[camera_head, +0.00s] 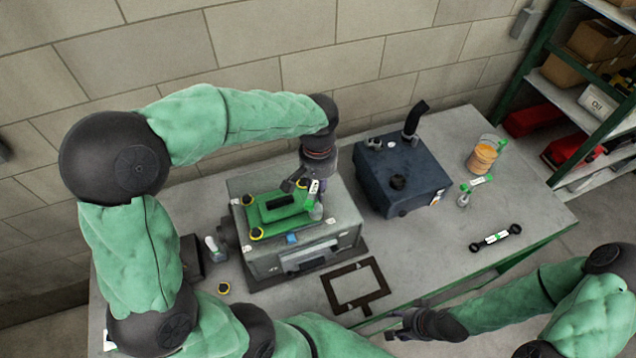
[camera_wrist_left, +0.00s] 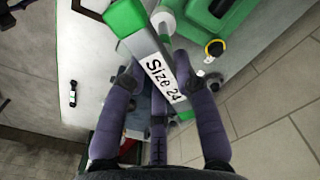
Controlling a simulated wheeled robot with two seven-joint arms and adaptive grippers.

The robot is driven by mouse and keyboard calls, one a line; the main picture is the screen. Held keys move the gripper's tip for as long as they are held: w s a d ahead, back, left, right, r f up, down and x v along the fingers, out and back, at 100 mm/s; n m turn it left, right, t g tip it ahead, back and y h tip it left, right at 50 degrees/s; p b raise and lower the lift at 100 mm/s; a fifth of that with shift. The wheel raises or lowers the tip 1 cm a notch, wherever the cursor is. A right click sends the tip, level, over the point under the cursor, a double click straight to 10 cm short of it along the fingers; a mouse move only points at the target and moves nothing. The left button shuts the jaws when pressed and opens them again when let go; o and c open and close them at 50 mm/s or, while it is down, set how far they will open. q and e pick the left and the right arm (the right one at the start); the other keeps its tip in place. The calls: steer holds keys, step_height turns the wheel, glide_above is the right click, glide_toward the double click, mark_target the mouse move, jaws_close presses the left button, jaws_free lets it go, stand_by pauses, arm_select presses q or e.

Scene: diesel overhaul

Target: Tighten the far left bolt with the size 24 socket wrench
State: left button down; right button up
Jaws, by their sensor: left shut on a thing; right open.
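The engine block (camera_head: 330,240) stands on the table with a green cover (camera_head: 275,222) on top. Yellow-ringed bolts show on the cover: the far left one (camera_head: 247,200), the near left one (camera_head: 256,234) and one at the far right, partly behind my gripper. My left gripper (camera_head: 303,183) is over the cover's right side, shut on the size 24 socket wrench (camera_head: 316,196). The wrench's "Size 24" label (camera_wrist_left: 163,80) shows between the fingers in the left wrist view. A yellow-ringed bolt (camera_wrist_left: 215,48) lies to the right there. My right gripper (camera_head: 408,325) is open and empty near the table's front edge.
A dark blue tank (camera_head: 400,172) stands right of the block. A double-ended wrench (camera_head: 495,238), an orange jar (camera_head: 483,157) and a black gasket frame (camera_head: 342,293) lie on the table. A small bottle (camera_head: 214,248) and a loose yellow ring (camera_head: 223,288) are at left.

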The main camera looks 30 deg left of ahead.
arm_select(q)
steer(key=m+p, duration=0.1)
steer(key=m, duration=0.3)
steer(key=shift+a+r+m, duration=0.1)
steer(key=shift+m, duration=0.2)
steer(key=m+p, duration=0.1)
steer(key=m, duration=0.3)
steer(key=m+p, duration=0.1)
steer(key=m, duration=0.4)
steer(key=shift+s+a+p, duration=0.1)
steer(key=shift+a+p, duration=0.05)
steer(key=shift+p, duration=0.2)
steer(key=m+p, duration=0.1)
steer(key=m, duration=0.2)
steer(key=m+p, duration=0.2)
steer(key=m, duration=0.1)
steer(key=shift+a+m, duration=0.1)
steer(key=shift+m, duration=0.3)
steer(key=m+p, duration=0.2)
steer(key=m, duration=0.1)
steer(key=m+p, duration=0.4)
steer(key=m, duration=0.2)
steer(key=shift+s+a+p, duration=0.1)
steer(key=shift+a+p, duration=0.05)
steer(key=shift+p, duration=0.15)
steer(key=shift+m+p, duration=0.3)
steer(key=shift+m, duration=0.6)
steer(key=shift+f+m+b, duration=0.2)
steer(key=shift+m+b, duration=0.1)
steer(key=shift+m, duration=0.3)
